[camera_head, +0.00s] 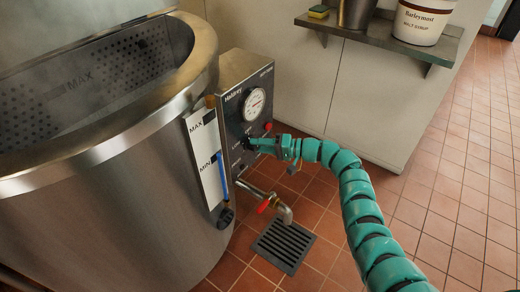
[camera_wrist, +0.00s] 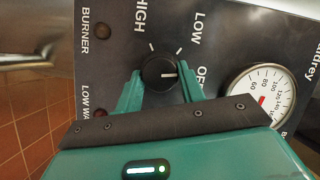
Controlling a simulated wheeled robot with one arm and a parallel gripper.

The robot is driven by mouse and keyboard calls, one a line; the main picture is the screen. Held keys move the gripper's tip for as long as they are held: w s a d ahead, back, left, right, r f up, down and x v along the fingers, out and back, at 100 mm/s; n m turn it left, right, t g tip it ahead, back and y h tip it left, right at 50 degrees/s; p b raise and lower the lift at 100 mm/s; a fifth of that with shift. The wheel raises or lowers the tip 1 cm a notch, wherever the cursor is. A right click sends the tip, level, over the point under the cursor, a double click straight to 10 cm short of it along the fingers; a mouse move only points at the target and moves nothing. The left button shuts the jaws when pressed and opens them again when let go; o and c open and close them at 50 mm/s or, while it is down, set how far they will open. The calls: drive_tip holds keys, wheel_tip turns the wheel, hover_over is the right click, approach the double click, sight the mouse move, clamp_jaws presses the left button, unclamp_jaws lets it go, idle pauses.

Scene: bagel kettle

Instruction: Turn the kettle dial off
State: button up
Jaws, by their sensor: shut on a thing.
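The kettle dial (camera_wrist: 158,71) is a round black knob on the dark control panel (camera_wrist: 100,60). Its white pointer line points right in the wrist view, roughly toward the partly covered OFF label (camera_wrist: 201,76). HIGH and LOW are printed around it. My teal gripper (camera_wrist: 163,88) is shut on the dial, with one finger on each side of it. In the head view my gripper (camera_head: 248,143) reaches the panel below the gauge, and the dial is mostly hidden there. The large steel kettle (camera_head: 100,225) stands at the left.
A round white gauge (camera_wrist: 262,94) sits right of the dial in the wrist view. In the head view, a tap with a red handle (camera_head: 264,206) juts out below the panel, above a floor drain (camera_head: 284,246). A wall shelf (camera_head: 375,35) is behind. Tiled floor is clear at right.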

drive_tip(key=shift+f+m+y+b, duration=0.15)
drive_tip(key=shift+m+y+b, duration=0.3)
drive_tip(key=shift+m, duration=0.45)
drive_tip(key=o, duration=1)
drive_tip(key=shift+c, duration=0.2)
drive_tip(key=p+v, duration=0.2)
drive_tip(key=v, duration=1.5)
drive_tip(key=shift+d, duration=0.15)
drive_tip(key=shift+s, duration=0.1)
